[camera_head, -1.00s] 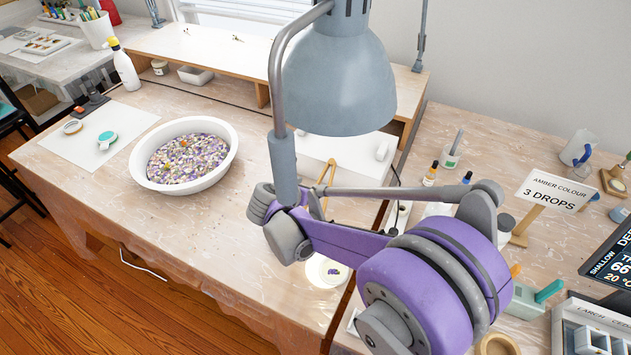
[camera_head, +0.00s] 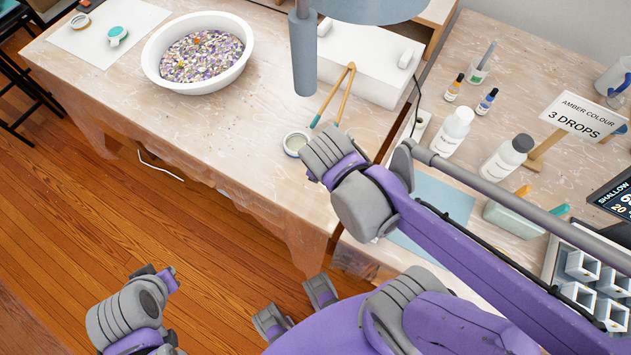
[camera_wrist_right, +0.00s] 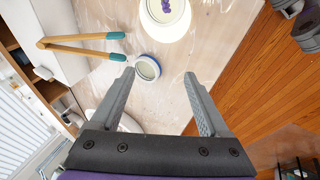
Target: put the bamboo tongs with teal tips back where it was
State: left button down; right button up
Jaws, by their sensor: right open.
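My right gripper (camera_wrist_right: 160,78) is open and empty. Its fingers point toward a small round jar (camera_wrist_right: 147,68) beside the teal tips, and the tongs are outside the jaws. In the head view my right wrist hides those fingers. My left arm shows at the lower left; its fingers cannot be seen.
A white box (camera_head: 362,62) stands behind the tongs under the lamp (camera_head: 303,60). A white bowl of petals (camera_head: 240,50) is to the left. White bottles (camera_head: 452,132) stand on the right bench.

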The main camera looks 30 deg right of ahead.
jog(key=s+a+f+m+y, duration=0.1)
jog(key=s+a+m+y, duration=0.1)
jog(key=s+a+m, duration=0.2)
jog(key=m, duration=0.2)
jog(key=shift+s+f+m+y, duration=0.2)
jog(key=shift+m+y, duration=0.1)
jog(key=shift+m, duration=0.1)
jog(key=shift+a, duration=0.1)
